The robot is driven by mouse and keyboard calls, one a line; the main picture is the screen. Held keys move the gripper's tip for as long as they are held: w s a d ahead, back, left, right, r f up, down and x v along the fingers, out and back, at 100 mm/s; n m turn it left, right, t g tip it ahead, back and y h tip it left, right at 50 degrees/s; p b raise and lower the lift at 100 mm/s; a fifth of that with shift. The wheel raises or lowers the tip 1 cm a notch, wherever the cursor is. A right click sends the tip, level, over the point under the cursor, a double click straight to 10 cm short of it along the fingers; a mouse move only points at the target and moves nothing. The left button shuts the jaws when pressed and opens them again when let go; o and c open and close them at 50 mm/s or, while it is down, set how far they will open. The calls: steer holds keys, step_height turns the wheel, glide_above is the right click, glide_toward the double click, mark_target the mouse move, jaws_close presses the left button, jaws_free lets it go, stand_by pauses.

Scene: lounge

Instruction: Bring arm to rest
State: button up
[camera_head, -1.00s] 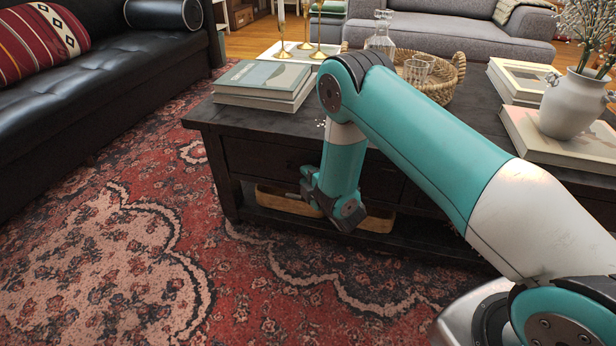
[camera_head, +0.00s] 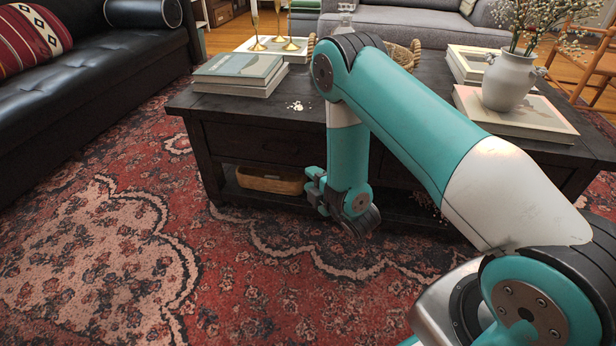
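Nothing held is visible.
The dark wooden coffee table (camera_head: 255,135) carries stacked books (camera_head: 240,73), brass candle holders (camera_head: 291,44), a partly hidden basket and a white vase (camera_head: 508,80). A wooden tray (camera_head: 262,181) is on its shelf. A black sofa (camera_head: 90,85) stands left. The patterned rug (camera_head: 100,250) is clear in front.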

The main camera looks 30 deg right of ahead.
steer(key=shift+s, duration=0.2)
stand_by(0.3)
step_height(320, 180, up, 10)
steer(key=w+a+r+m+g+h+p, duration=0.1)
steer(key=w+a+m+g+p, duration=0.15)
steer(key=m, duration=0.35)
steer(key=s+a+r+m+g+y+p, duration=0.2)
steer(key=s+a+r+m+g, duration=0.35)
steer(key=r, duration=0.45)
steer(key=s+a+r+g+p, duration=0.1)
steer(key=s+a+r+g, duration=0.15)
steer(key=s+r, duration=0.45)
steer(key=s+a+r+g+y+p, duration=0.1)
steer(key=s+r+g+p, duration=0.15)
steer(key=s, duration=0.85)
steer(key=s+a+r+g, duration=0.1)
steer(key=s+r+g, duration=0.3)
steer(key=s, duration=0.5)
step_height(320, 180, up, 38)
steer(key=p, duration=3.8)
steer(key=shift+w+a+r+n+t, duration=0.2)
steer(key=shift+w+r+n+t, duration=0.05)
steer(key=shift+n+t, duration=0.15)
